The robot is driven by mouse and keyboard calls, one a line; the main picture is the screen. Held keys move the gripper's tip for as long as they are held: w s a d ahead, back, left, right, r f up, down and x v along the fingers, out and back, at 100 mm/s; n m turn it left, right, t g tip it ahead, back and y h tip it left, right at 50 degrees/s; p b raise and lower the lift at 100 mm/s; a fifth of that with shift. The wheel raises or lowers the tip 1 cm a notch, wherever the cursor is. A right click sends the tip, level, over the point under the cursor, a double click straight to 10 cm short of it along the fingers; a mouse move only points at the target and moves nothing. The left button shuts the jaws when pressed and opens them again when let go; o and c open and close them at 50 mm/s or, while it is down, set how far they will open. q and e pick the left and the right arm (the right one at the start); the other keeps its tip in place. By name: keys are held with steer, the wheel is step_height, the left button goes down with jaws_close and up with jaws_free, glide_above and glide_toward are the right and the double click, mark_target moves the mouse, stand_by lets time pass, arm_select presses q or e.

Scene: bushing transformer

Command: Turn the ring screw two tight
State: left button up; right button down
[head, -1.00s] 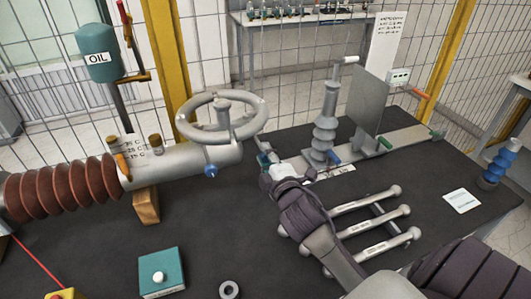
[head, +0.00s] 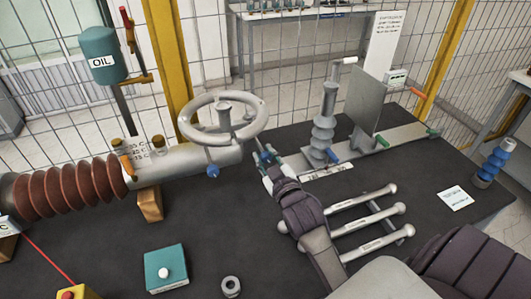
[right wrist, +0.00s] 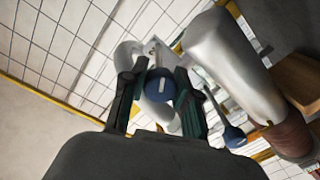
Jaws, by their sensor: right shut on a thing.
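A grey ring (head: 183,130) like a handwheel sits on top of the grey pipe end (head: 195,160). One blue screw knob (head: 212,170) hangs from the near side of the pipe; a blue knob on a stem also shows at the right of the right wrist view (right wrist: 234,136). My right gripper (head: 262,154) is at the pipe's right end. In the right wrist view its dark green fingers (right wrist: 160,92) are on both sides of another blue knob (right wrist: 160,80) with a pale slot mark, shut on it. My left gripper is out of view.
A grey insulator (head: 323,128) and upright plate (head: 366,100) stand right of my gripper. Several grey rods (head: 365,217) lie beside my forearm. A teal button box (head: 166,268) and a small ring (head: 230,287) are at the front. The table middle is clear.

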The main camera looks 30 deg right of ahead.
steer(key=m+p, duration=0.1)
steer(key=m, duration=0.3)
steer(key=shift+f+m+p, duration=0.15)
steer(key=shift+m+p, duration=0.2)
steer(key=shift+m, duration=0.35)
steer(key=c, duration=1.2)
jaws_free()
steer(key=o, duration=0.4)
steer(key=shift+c, duration=0.2)
steer(key=shift+s, duration=0.1)
steer(key=v, duration=1.2)
steer(key=shift+f, duration=0.1)
